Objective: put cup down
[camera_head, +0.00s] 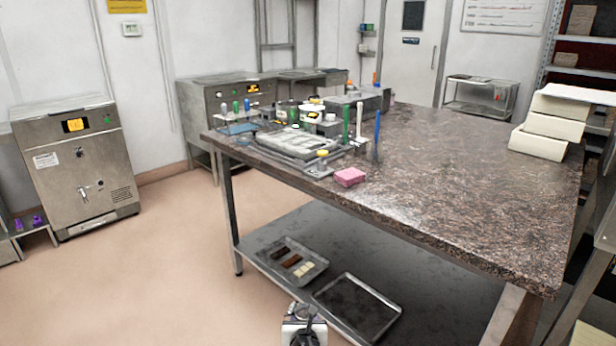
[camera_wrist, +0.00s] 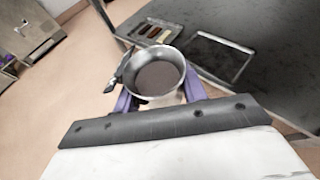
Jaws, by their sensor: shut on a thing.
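A round metal cup (camera_wrist: 158,72) with dark brown contents shows from above in the wrist view. My gripper (camera_wrist: 158,98) is shut on it, with purple fingers at either side. A black part, perhaps its handle, sticks out at the cup's left. The cup appears upright, above the floor near the table's lower shelf; its underside is hidden. In the head view, my arm's end (camera_head: 304,326) shows small at the bottom edge, and the cup is hard to make out there.
A dark stone-topped table (camera_head: 440,180) has a large bare area at the right. Moulds and tools crowd its left end, near a pink block (camera_head: 349,177). Its lower shelf (camera_head: 262,250) bears a tray of bars (camera_head: 318,272) and an empty tray (camera_head: 392,318). White boxes (camera_head: 540,143) stand at right.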

